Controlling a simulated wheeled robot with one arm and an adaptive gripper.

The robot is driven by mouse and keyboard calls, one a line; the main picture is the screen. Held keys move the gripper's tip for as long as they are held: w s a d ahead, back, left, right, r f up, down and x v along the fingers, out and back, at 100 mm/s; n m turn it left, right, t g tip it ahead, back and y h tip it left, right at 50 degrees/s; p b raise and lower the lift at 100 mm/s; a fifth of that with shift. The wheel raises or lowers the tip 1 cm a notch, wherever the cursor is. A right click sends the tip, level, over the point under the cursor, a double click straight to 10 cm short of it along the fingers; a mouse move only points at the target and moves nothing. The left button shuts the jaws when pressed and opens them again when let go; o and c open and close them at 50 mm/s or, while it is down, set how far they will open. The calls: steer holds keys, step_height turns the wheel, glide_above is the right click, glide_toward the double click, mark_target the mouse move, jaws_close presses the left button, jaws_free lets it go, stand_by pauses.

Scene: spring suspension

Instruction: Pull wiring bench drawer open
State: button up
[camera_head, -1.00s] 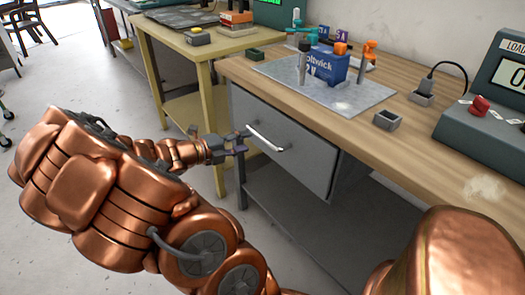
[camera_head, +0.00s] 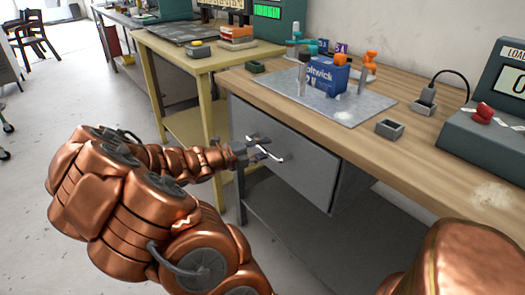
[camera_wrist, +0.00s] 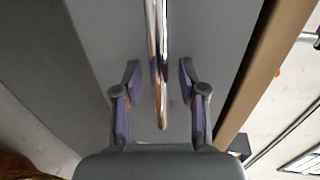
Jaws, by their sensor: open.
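The grey drawer (camera_head: 305,163) of the wooden-topped bench (camera_head: 425,165) looks shut, its front level with the bench frame. Its chrome bar handle (camera_head: 279,158) sits on the front. My gripper (camera_head: 262,149) is at the handle. In the wrist view the handle (camera_wrist: 157,60) runs down between the two open, purple-padded fingers of my gripper (camera_wrist: 160,95). A gap shows on each side, so the fingers do not look closed on it. The drawer front (camera_wrist: 105,35) fills the space behind the fingers. In the head view my gripper hides part of the handle.
A metal plate (camera_head: 370,108) with a blue box (camera_head: 325,76) lies on the bench top. A small grey tray (camera_head: 390,129) and a dark instrument (camera_head: 480,140) stand to the right. A yellow table (camera_head: 160,50) adjoins at the left. Floor (camera_head: 60,115) at the left is clear.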

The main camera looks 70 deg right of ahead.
steer(key=shift+s+d, duration=0.1)
steer(key=shift+d, duration=0.1)
steer(key=shift+c, duration=0.2)
jaws_close()
stand_by(0.5)
